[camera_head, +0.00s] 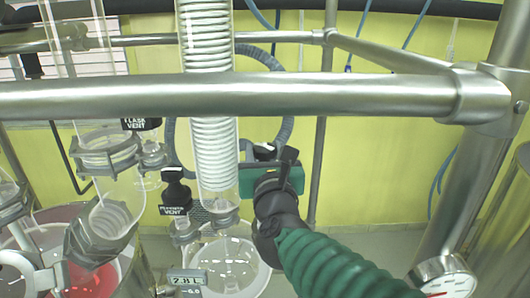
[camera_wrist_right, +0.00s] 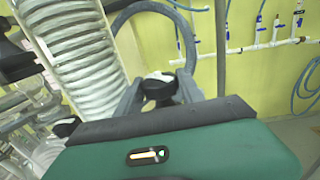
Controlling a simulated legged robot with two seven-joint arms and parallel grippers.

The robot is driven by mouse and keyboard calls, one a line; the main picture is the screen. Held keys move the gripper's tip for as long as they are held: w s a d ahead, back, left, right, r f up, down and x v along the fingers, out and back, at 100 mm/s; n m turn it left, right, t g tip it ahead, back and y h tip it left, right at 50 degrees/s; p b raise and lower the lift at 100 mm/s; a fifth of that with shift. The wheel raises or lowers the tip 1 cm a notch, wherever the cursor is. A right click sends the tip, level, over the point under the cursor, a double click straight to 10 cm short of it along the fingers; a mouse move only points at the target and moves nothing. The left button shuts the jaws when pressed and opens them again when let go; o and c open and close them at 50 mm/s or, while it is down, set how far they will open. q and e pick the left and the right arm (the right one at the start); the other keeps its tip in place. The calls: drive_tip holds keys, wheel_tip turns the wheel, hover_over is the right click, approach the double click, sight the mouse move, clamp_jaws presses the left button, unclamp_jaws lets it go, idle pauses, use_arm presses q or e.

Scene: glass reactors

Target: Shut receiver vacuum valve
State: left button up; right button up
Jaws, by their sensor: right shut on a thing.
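My right gripper (camera_head: 266,153) has a green body and dark fingers, and its arm comes in from the lower right. In the right wrist view, its two grey fingers (camera_wrist_right: 159,92) are shut on a black valve knob with a pale top (camera_wrist_right: 159,87). The knob sits beside the coiled glass column, with a grey hose close behind it. I take this knob to be the receiver vacuum valve; no label on it can be read. In the head view, the gripper mostly hides the knob. My left gripper is not in view.
A steel rail (camera_head: 230,96) crosses in front of the coiled glass column (camera_head: 215,150). Black tags reading flask vent (camera_head: 141,124) and receiver vent (camera_head: 174,210) hang to the left. A round glass receiver (camera_head: 225,262) stands below. A gauge (camera_head: 445,280) is at lower right.

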drive_tip(key=o, duration=1)
drive_tip(key=shift+o, duration=1.4)
drive_tip(key=shift+w, duration=0.2)
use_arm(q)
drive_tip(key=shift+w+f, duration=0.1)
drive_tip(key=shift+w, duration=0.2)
use_arm(e)
drive_tip(key=shift+o, duration=0.6)
drive_tip(key=shift+w+a+f, duration=0.1)
drive_tip(key=shift+w+f, duration=0.05)
drive_tip(key=shift+w, duration=0.1)
drive_tip(key=shift+s, duration=0.55)
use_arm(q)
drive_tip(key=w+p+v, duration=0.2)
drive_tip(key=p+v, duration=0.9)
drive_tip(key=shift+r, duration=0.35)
use_arm(e)
drive_tip(key=s+d, duration=0.1)
drive_tip(key=s, duration=1.5)
drive_tip(key=shift+d, duration=0.25)
